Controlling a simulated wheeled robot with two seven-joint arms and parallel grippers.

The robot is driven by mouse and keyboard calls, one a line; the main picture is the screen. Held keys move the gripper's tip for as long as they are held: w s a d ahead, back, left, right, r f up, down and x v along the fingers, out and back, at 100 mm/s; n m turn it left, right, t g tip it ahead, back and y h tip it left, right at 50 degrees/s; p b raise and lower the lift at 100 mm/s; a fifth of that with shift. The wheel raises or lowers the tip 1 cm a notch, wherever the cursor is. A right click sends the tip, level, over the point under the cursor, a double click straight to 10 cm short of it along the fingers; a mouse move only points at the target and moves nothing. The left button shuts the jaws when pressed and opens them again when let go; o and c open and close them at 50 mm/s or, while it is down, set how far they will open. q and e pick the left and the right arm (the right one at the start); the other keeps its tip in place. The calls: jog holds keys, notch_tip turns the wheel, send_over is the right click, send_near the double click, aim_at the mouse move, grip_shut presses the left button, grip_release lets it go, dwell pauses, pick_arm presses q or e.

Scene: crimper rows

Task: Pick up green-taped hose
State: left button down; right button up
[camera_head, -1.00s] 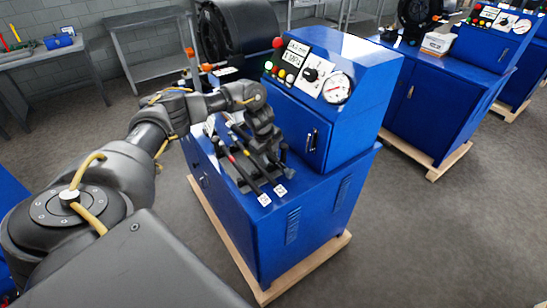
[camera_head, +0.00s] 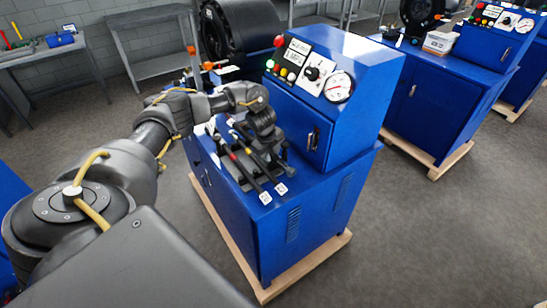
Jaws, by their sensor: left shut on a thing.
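Black hoses lie side by side on a dark rack (camera_head: 240,180) on the blue machine's lower top. One hose with a red band (camera_head: 233,157) and one with a yellow band (camera_head: 247,150) show, with white tags near their front ends. I cannot make out green tape on any hose. My left gripper (camera_head: 270,142) is low over the rack's right side, shut on what looks like a hose; its fingers and the hose's tape are mostly hidden. My right gripper is not in view.
The blue crimper cabinet (camera_head: 335,105), with gauge and buttons, rises right behind the rack. A white tag (camera_head: 265,197) lies near the rack's front end. Another blue machine (camera_head: 430,105) stands at right. Grey tables stand at the back left. The floor between is clear.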

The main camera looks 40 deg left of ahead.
pick_arm(q)
jog(key=shift+r, duration=0.15)
jog(key=shift+w+r+b, duration=0.1)
jog(key=shift+r+b, duration=0.4)
jog(key=shift+b+v, duration=0.45)
jog(key=shift+v, duration=0.65)
jog(key=s+d+r+p, duration=0.1)
jog(key=s+d+r, duration=0.1)
jog(key=s+r, duration=0.7)
jog(key=s, duration=0.4)
jog(key=shift+s+r, duration=0.3)
jog(key=shift+r, duration=0.1)
jog(key=shift+f, duration=0.1)
